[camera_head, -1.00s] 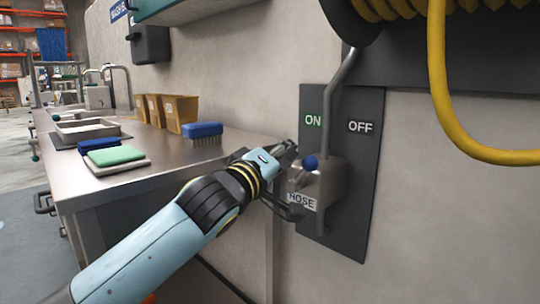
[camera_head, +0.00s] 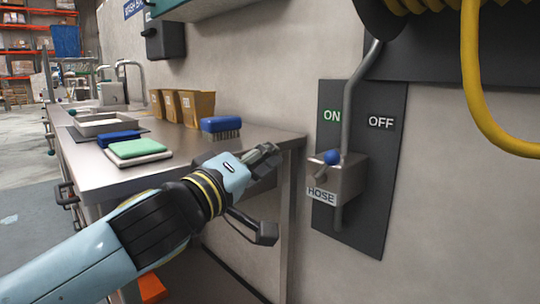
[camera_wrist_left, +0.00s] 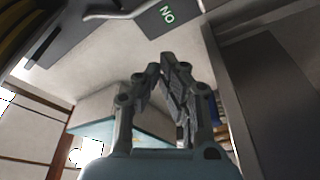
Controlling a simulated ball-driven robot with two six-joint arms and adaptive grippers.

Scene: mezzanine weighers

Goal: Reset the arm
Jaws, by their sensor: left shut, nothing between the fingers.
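My left arm reaches in from the lower left in the head view. Its gripper (camera_head: 266,160) is in front of the steel counter's right end, left of the hose valve and apart from it. In the left wrist view the two fingers (camera_wrist_left: 164,72) come together at their tips with nothing between them. The hose valve box (camera_head: 338,182) has a blue knob (camera_head: 332,157) and sits on a dark panel (camera_head: 374,170) marked ON and OFF. The knob is on the ON side. My right gripper is not in view.
The steel counter (camera_head: 96,174) carries a blue brush (camera_head: 221,125), a green sponge (camera_head: 137,148), tan bins (camera_head: 197,107) and a sink tray (camera_head: 97,123). A yellow hose (camera_head: 474,90) hangs at the right. The wall right of the panel is bare.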

